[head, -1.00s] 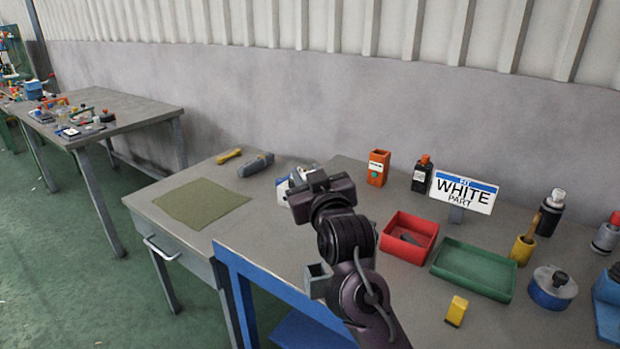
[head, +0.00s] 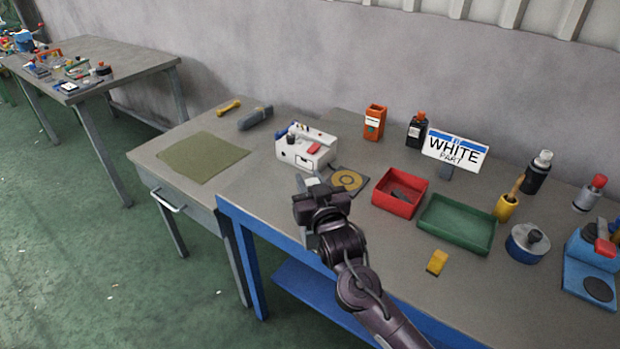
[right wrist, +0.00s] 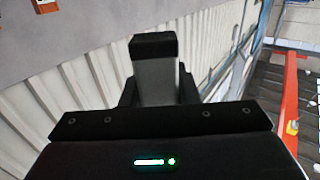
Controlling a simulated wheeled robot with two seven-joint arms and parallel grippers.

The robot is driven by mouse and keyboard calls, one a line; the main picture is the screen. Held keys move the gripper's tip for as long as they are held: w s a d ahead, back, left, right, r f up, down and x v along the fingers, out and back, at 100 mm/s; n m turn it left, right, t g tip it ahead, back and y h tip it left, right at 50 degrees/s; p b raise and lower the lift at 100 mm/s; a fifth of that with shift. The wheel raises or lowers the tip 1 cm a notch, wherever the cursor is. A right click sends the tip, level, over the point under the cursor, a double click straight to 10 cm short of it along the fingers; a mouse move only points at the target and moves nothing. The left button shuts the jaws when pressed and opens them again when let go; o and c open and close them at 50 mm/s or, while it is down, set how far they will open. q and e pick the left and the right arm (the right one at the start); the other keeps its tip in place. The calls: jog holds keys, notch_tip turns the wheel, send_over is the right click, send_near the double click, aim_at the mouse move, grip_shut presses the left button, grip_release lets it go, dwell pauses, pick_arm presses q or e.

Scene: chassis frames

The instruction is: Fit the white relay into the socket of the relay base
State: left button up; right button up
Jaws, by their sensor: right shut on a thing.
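My right gripper (head: 312,188) is above the front edge of the bench, in front of the white unit. It is shut on a pale grey-white block with a black end (right wrist: 156,75), which appears to be the white relay. In the head view only a small pale bit of it shows beyond the dark fingers. The white unit (head: 290,152), with red and black parts on top, stands on the bench behind the gripper; it may be the relay base, but I cannot make out a socket. My left gripper is not in view.
A red bin (head: 400,205), a green tray (head: 456,238) and a yellow block (head: 437,262) are further right. A green mat (head: 203,158) lies left.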

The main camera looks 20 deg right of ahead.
jog(key=shift+f+b, duration=1.75)
jog(key=shift+f, duration=1.05)
jog(key=shift+p, duration=0.65)
jog(key=shift+f+b, duration=1.1)
jog(key=shift+f, duration=0.85)
jog(key=o, duration=1.1)
jog(key=shift+o, duration=0.2)
jog(key=s+b, duration=0.1)
jog(key=s, duration=0.6)
jog(key=shift+s, duration=0.4)
